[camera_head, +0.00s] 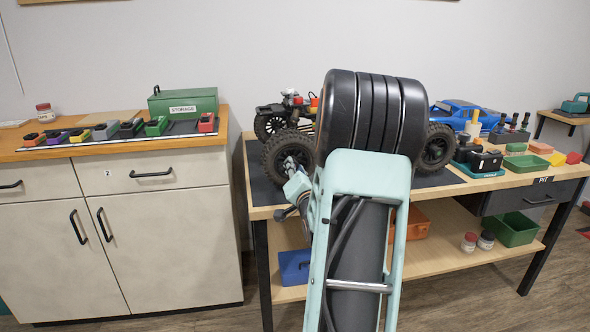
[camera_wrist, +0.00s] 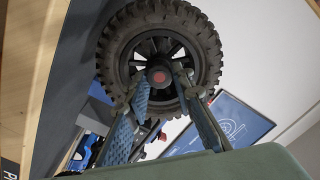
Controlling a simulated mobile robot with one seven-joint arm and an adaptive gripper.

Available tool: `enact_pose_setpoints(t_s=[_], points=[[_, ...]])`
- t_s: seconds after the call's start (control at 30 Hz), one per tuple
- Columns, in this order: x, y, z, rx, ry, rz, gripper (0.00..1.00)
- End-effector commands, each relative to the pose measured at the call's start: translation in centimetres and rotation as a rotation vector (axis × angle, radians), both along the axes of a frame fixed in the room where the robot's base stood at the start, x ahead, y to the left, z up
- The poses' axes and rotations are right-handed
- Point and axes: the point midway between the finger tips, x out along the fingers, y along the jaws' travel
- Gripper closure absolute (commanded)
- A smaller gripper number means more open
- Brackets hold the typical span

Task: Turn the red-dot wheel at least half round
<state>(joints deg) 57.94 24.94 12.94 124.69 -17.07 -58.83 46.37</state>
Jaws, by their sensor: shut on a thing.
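The crawler (camera_head: 285,112) stands on the mat of the workbench, partly hidden behind my arm. Its red-dot wheel (camera_head: 268,158) is a black knobbly tyre on a dark spoked rim, facing my gripper (camera_head: 291,164). In the wrist view the wheel (camera_wrist: 118,38) fills the top middle, with a dull red dot (camera_wrist: 159,77) at its hub. My gripper (camera_wrist: 162,80) is shut on the wheel at its hub, one blue padded finger on each side of the red dot. The exact contact at the fingertips is hard to make out.
Another knobbly wheel (camera_head: 437,148) shows right of my arm. A blue car body (camera_head: 466,112), bottles and small trays stand on the right of the bench (camera_head: 515,183). A cabinet (camera_head: 170,230) with a green storage box (camera_head: 183,103) stands at left. Floor shows between them.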

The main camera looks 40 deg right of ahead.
Motion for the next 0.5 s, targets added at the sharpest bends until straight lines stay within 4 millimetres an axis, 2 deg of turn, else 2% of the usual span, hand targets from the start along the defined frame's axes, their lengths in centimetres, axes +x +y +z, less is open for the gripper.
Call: enact_pose_setpoints(t_s=[0.5], points=[[-0.04, -0.06, -0.04, 0.073, -0.045, -0.001, 1.0]])
